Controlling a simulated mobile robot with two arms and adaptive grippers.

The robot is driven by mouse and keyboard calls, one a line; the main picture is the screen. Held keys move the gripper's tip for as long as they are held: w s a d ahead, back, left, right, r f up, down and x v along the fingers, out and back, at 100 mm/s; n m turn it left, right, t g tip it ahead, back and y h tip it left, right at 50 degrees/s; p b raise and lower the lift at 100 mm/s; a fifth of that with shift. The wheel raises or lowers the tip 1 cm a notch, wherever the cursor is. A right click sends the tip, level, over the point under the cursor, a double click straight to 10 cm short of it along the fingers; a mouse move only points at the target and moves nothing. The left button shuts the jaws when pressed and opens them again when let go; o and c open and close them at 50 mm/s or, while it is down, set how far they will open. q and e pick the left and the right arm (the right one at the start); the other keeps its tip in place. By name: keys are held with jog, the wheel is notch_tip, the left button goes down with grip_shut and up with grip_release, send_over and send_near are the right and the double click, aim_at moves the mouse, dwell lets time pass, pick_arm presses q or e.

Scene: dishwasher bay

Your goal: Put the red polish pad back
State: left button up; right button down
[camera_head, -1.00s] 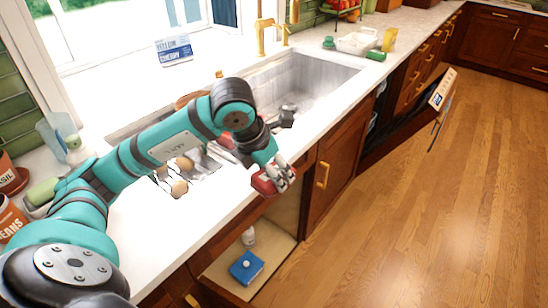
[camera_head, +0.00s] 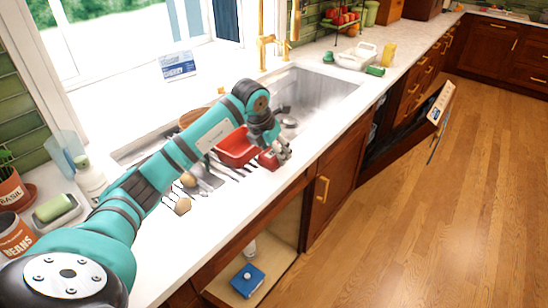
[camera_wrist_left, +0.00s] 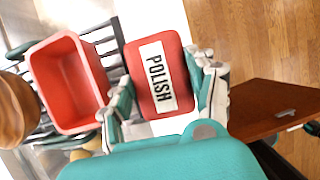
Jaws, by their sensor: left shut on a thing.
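The red polish pad (camera_wrist_left: 147,96), with a white label reading POLISH, is between the fingers of my left gripper (camera_wrist_left: 164,103) in the left wrist view. My left gripper is shut on it. In the head view the pad (camera_head: 268,160) shows at the tip of my left gripper (camera_head: 276,155), over the counter's front edge by the sink. An empty red open-topped bin (camera_wrist_left: 68,84) is beside the pad, apart from it; it also shows in the head view (camera_head: 238,147), partly behind my arm. My right gripper is not in view.
A dark slatted rack (camera_head: 205,178) with wooden-handled items lies by the bin. Below, an open cabinet holds a blue box (camera_head: 247,281) and a white bottle. The dishwasher door (camera_head: 432,110) hangs open at the right. The sink (camera_head: 318,95) lies behind the gripper.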

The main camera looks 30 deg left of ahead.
aim_at(271, 154)
pick_arm(q)
notch_tip(271, 154, down, 3)
jog(key=shift+s+f+p, duration=0.1)
jog(key=shift+p, duration=0.5)
jog(key=shift+f, duration=0.15)
jog(key=shift+f, duration=0.1)
jog(key=o, duration=1.1)
jog(key=shift+r, duration=0.3)
jog(key=b+v, duration=0.2)
jog(key=v, duration=0.9)
jog(key=shift+s+r, duration=0.1)
jog(key=shift+r, duration=0.25)
